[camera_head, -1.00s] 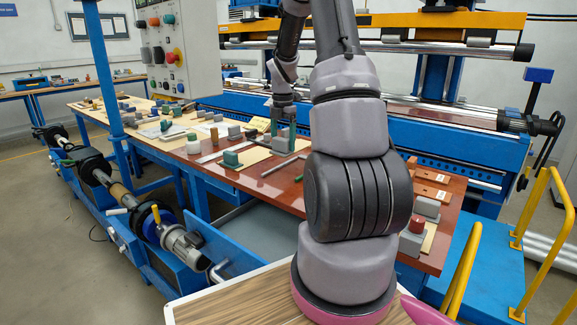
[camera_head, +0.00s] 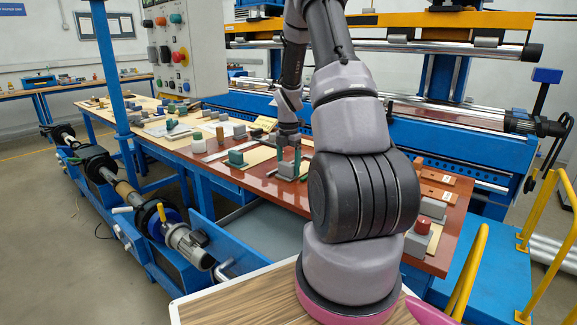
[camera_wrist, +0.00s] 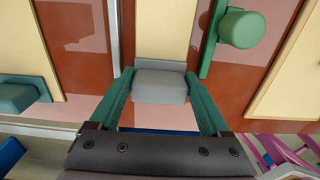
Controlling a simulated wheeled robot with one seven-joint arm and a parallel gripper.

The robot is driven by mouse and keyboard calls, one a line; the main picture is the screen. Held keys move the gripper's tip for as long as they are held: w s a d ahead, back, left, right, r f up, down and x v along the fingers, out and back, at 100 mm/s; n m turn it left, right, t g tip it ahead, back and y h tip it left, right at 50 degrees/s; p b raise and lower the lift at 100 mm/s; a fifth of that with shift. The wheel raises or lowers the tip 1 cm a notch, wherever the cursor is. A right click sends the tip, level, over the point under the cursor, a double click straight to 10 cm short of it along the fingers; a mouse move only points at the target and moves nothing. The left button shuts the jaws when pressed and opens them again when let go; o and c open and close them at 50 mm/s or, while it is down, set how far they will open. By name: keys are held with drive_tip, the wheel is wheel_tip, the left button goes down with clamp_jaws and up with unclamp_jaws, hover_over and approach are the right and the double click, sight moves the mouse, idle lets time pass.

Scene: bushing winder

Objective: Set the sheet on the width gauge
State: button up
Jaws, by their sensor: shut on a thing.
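My gripper (camera_wrist: 161,82) has its two green fingers on either side of a grey block (camera_wrist: 160,87) and is shut on it. The block is at the near end of a cream strip (camera_wrist: 165,30), which looks like the sheet; I cannot tell whether the two are joined. In the head view my gripper (camera_head: 289,152) is low over the red-brown table, with the grey block (camera_head: 288,170) under it. A green bar with a round green knob (camera_wrist: 241,29) lies just right of the strip in the wrist view. I cannot tell for sure which thing is the width gauge.
The red-brown table (camera_head: 315,196) is bare in patches near the gripper. A metal bar (camera_wrist: 113,35) lies left of the strip, and a green block (camera_wrist: 18,96) stands further left. A cream panel (camera_wrist: 293,75) lies at the right. Several blocks and tools crowd the table's left part.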

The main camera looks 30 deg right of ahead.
drive_tip(key=o, duration=1.2)
drive_tip(key=shift+f, duration=0.1)
drive_tip(key=s+a+r+m+t, duration=0.1)
drive_tip(key=s+a+r+m, duration=0.15)
drive_tip(key=r, duration=0.75)
drive_tip(key=s+a+r+m, duration=0.1)
drive_tip(key=a+r+m, duration=0.2)
drive_tip(key=r, duration=0.7)
drive_tip(key=s+a+r+m+t, duration=0.2)
drive_tip(key=s+a+r+m, duration=0.2)
drive_tip(key=s+m, duration=0.3)
drive_tip(key=s+a+r+m+t+y, duration=0.1)
drive_tip(key=s+a+r+m+t, duration=0.1)
drive_tip(key=s+a+r+m, duration=0.2)
drive_tip(key=s+a+r+m+t+y, duration=0.1)
drive_tip(key=s+a+r+m, duration=0.4)
drive_tip(key=s+m, duration=0.5)
drive_tip(key=shift+s+a+t, duration=0.3)
drive_tip(key=shift+a+t, duration=0.05)
drive_tip(key=shift+t, duration=0.25)
